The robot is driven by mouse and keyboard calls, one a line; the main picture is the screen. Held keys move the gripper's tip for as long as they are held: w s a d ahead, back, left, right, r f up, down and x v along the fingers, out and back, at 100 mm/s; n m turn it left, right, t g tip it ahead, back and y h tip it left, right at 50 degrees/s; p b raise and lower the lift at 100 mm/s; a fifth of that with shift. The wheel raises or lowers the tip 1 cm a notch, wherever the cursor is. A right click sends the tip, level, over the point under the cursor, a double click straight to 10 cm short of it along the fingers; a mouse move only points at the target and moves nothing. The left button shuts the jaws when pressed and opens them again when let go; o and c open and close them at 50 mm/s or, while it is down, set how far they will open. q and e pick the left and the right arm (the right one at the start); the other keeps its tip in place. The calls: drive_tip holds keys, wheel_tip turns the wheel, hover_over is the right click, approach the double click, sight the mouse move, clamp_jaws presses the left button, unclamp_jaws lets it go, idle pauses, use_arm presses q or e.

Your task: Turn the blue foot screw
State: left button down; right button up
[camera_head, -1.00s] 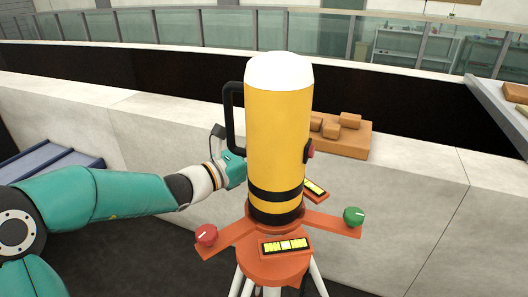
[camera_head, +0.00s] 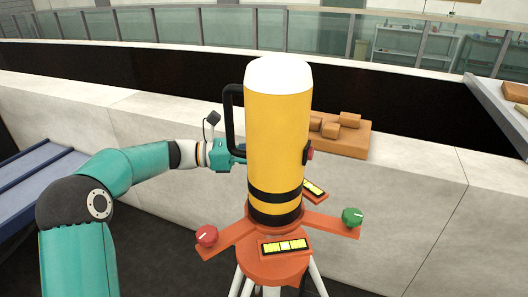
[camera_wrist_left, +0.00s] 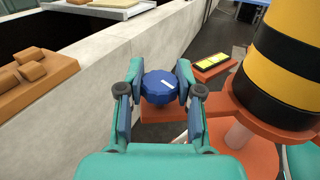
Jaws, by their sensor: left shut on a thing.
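The blue foot screw (camera_wrist_left: 158,88) is a faceted knob with a white mark on top, seen in the left wrist view at the end of an orange arm of the instrument's base. My left gripper (camera_wrist_left: 159,98) is shut on it, one finger on each side. In the head view my left gripper (camera_head: 234,153) reaches behind the yellow instrument (camera_head: 277,135), which hides the fingertips and the blue screw. The red foot screw (camera_head: 207,235) and the green foot screw (camera_head: 352,217) stand on the other two base arms. My right gripper is not in view.
Yellow-and-black level strips (camera_head: 284,246) lie on the base plate. The instrument has a black side handle (camera_head: 229,115) close to my left gripper. Behind is a pale wall (camera_head: 410,185) carrying a wooden board with blocks (camera_head: 345,140).

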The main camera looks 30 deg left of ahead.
use_arm(q)
drive_tip(key=shift+m+g+h, duration=0.5)
drive_tip(key=shift+m+g, duration=0.5)
drive_tip(key=shift+g, duration=0.45)
drive_tip(key=shift+m+g+h, duration=0.5)
drive_tip(key=shift+m+g, duration=0.5)
drive_tip(key=shift+g, duration=0.45)
drive_tip(key=shift+r+g, duration=0.1)
drive_tip(key=shift+g, duration=0.3)
drive_tip(key=c, duration=0.7)
unclamp_jaws()
drive_tip(key=shift+c, duration=0.2)
drive_tip(key=shift+t, duration=0.7)
